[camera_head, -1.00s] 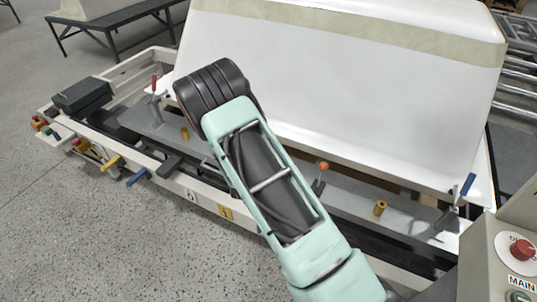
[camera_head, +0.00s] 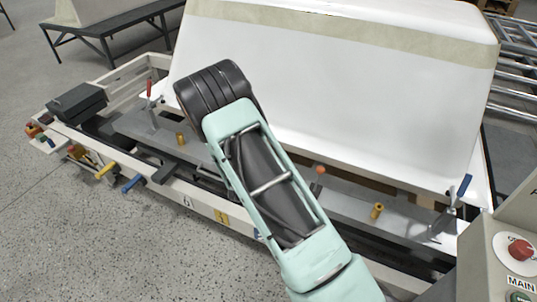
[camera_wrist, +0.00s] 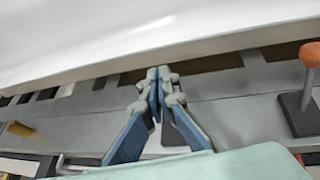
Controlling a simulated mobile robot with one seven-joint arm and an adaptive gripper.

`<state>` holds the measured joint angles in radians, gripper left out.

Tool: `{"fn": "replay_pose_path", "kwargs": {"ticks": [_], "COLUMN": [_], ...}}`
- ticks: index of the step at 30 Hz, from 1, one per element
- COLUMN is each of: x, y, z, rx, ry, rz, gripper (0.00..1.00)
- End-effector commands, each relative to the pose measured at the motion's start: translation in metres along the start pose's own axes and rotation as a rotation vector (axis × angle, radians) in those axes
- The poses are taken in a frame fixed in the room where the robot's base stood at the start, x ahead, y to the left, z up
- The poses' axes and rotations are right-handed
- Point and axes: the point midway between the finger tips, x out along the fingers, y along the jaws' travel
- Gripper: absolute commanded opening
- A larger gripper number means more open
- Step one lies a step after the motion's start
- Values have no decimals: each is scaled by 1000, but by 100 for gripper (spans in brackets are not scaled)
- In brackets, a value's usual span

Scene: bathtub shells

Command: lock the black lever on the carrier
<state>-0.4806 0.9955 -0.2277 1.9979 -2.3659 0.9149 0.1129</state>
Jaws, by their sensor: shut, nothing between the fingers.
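The black lever (camera_head: 165,173) sticks out from the front side of the carrier (camera_head: 205,203), to the right of a yellow lever (camera_head: 106,170) and a blue lever (camera_head: 133,183). I cannot tell its lock state. My gripper (camera_wrist: 158,76) is shut and empty in the wrist view, its tips over the grey carrier bed near the lower edge of the white shell (camera_wrist: 130,50). In the head view my arm hides the gripper. The black lever cannot be made out in the wrist view.
Clamps with red (camera_head: 149,88), orange (camera_head: 319,169) and blue (camera_head: 464,185) handles stand along the bed. The orange-handled one is right of my gripper in the wrist view (camera_wrist: 308,55). A control box (camera_head: 512,250) is at lower right. Open floor (camera_head: 90,240) lies in front.

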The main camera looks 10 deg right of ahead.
Motion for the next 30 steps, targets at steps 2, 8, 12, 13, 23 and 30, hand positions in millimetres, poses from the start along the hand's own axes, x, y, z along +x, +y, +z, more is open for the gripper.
{"fn": "replay_pose_path", "kwargs": {"ticks": [2,8,12,13,23,30], "x": [-11,-54,-83,-88,-115,-115], "y": [2,2,2,2,1,1], "z": [0,-1,-1,-1,-1,-2], "rx": [0,-1,0,-1,-1,-1], "ry": [1,4,4,4,4,4], "rz": [3,4,4,4,2,2], "gripper": [0,0,0,0,0,0]}}
